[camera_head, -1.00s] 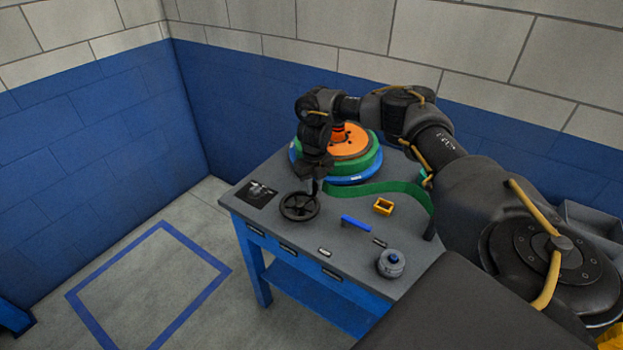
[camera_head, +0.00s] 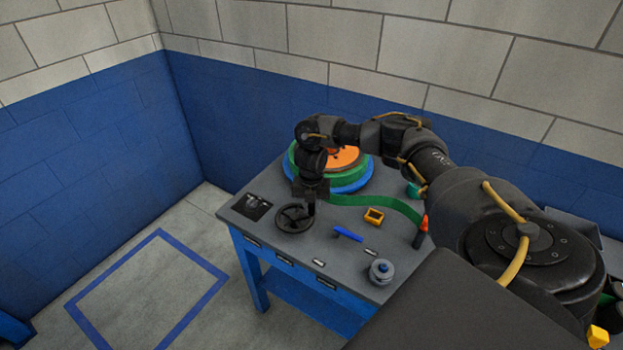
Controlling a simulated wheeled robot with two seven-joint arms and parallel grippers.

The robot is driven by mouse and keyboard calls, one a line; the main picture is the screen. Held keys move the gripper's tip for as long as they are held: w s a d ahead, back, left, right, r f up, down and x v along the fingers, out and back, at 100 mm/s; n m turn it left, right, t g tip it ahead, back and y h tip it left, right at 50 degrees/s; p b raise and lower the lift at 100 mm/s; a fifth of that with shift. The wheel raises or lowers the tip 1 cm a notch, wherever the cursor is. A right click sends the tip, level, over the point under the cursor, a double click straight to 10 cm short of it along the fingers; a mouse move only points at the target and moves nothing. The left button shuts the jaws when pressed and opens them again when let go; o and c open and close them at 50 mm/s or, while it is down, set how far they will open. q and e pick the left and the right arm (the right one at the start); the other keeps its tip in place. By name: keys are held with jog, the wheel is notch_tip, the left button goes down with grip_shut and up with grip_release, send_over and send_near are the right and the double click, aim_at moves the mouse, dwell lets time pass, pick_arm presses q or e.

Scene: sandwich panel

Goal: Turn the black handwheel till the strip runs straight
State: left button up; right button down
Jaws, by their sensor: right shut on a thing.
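The black handwheel (camera_head: 294,218) lies flat near the front left of the grey workbench top. My right gripper (camera_head: 311,206) points down at the right-hand side of its rim and is shut on the handwheel's handle; the fingertips are small and partly hidden. The green strip (camera_head: 385,202) leaves the reel stack (camera_head: 350,181) and runs right in a visible curve to a dark post (camera_head: 418,239) at the bench's right side. My right wrist and forearm cover part of the reel stack. My left gripper is not in view.
On the bench top (camera_head: 335,265) are a dark printed plate (camera_head: 251,206), a yellow block (camera_head: 374,216), a blue bar (camera_head: 347,234) and a grey round knob (camera_head: 381,271). Walls stand behind and left.

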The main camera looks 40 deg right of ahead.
jog(key=shift+s, duration=0.1)
dwell(0.3)
jog(key=c, duration=1.3)
grip_release()
jog(key=shift+r, duration=0.35)
notch_tip(320, 180, up, 10)
